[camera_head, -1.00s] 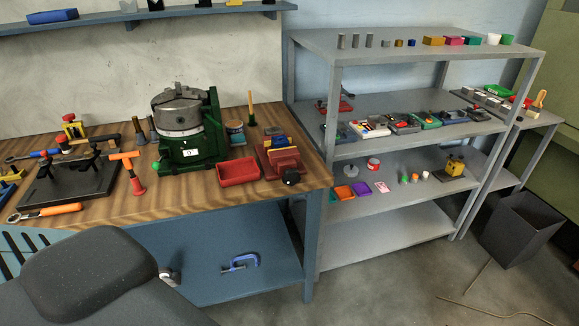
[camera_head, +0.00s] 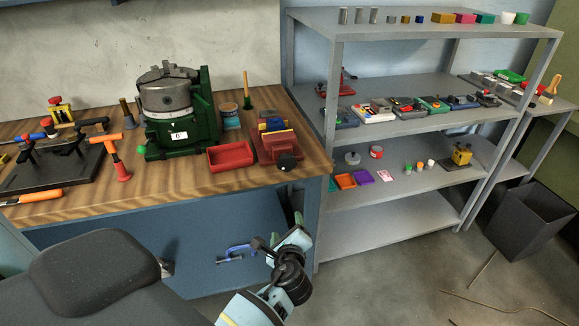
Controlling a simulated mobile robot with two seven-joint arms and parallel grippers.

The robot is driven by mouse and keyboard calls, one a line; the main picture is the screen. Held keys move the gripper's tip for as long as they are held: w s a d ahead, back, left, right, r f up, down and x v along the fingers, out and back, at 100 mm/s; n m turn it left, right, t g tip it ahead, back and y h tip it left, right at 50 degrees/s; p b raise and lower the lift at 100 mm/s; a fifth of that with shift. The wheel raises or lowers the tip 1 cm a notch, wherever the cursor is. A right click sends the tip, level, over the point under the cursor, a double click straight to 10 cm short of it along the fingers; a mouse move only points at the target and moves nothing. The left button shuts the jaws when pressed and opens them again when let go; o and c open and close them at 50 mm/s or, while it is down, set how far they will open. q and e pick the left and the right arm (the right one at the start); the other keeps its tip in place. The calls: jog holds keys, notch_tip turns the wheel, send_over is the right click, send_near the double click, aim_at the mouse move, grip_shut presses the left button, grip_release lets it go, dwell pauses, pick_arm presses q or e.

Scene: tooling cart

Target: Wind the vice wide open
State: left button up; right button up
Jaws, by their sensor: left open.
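A small red vice (camera_head: 278,149) sits at the right front corner of the wooden workbench top. A dark round piece (camera_head: 287,163) is at its front, where its handle would be. Blue and yellow parts (camera_head: 276,131) show at the top of the vice. I cannot tell how far apart its jaws are. My left gripper (camera_head: 292,207) is open and empty, below the vice and in front of the bench's right end. It points upward and is apart from the vice. My right gripper is out of view.
A red tray (camera_head: 231,157) stands just left of the vice, with a green machine and chuck (camera_head: 182,125) behind it. The bench's front edge lies between my gripper and the vice. Grey shelving (camera_head: 385,205) stands close on the right.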

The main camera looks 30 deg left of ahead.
aim_at(287, 164)
pick_arm(q)
jog(key=w+a+r+m+y, duration=0.25)
jog(key=w+r+y, duration=0.35)
jog(key=r, duration=0.6)
jog(key=shift+h, duration=0.6)
jog(key=shift+w+d+f+b+x, duration=0.1)
jog(key=shift+b+x, duration=0.1)
jog(key=shift+x, duration=1.1)
jog(key=shift+w+d+f+b+x, duration=0.1)
jog(key=shift+b+x, duration=0.05)
jog(key=shift+x, duration=1.2)
jog(key=shift+w+b+x, duration=0.1)
jog(key=shift+b+x, duration=0.1)
jog(key=shift+x, duration=1.1)
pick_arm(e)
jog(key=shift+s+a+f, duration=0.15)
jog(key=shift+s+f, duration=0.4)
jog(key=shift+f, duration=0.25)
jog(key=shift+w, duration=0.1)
pick_arm(q)
jog(key=c, duration=1)
jog(key=shift+o, duration=0.2)
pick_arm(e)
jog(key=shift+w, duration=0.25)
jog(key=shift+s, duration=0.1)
